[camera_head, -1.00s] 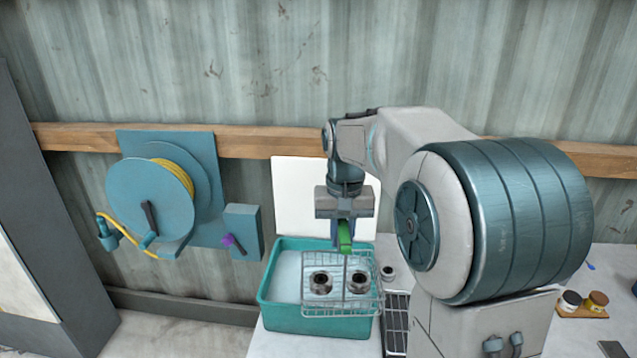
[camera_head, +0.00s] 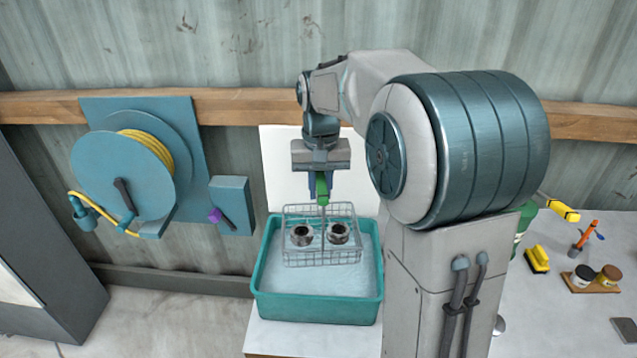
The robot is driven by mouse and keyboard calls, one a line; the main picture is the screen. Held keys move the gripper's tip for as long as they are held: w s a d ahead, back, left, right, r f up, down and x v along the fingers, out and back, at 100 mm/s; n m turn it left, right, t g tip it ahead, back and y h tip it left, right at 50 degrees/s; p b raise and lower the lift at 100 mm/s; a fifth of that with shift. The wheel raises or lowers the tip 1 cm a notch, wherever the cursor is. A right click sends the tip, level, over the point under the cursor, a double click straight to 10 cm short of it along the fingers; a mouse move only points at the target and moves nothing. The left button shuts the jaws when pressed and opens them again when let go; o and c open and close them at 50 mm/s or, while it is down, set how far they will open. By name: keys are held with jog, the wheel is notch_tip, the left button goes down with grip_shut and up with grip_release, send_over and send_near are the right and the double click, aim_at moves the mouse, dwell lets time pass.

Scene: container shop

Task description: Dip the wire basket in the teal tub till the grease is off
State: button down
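The wire basket (camera_head: 355,257) hangs level from its upright handle, with two dark metal ring-shaped parts (camera_head: 338,233) inside. My gripper (camera_head: 321,190) is shut on the basket's green grip (camera_head: 322,196). The teal tub (camera_head: 318,311) stands on the white bench and holds pale, cloudy liquid (camera_head: 310,283). The basket is over the back half of the tub, within its rim outline. I cannot tell whether the basket's bottom touches the liquid. The parts look grey with dark centres; any grease on them is too small to make out.
A blue hose reel (camera_head: 125,178) with yellow hose is on the wall at left. A white panel (camera_head: 280,165) stands behind the tub. At right on the bench are a yellow brush (camera_head: 537,259) and small jars on a wooden tray (camera_head: 591,288). My arm hides the bench's middle.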

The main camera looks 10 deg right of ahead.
aim_at(320, 239)
notch_tip(320, 239, down, 15)
jog(key=b, duration=0.9)
jog(key=shift+b, duration=0.4)
jog(key=shift+r, duration=0.1)
jog(key=shift+r+p, duration=0.55)
jog(key=shift+f, duration=0.2)
jog(key=shift+f+b, duration=0.4)
jog(key=shift+f, duration=0.05)
jog(key=shift+r, duration=0.1)
jog(key=shift+r+p, duration=0.55)
jog(key=shift+r, duration=0.1)
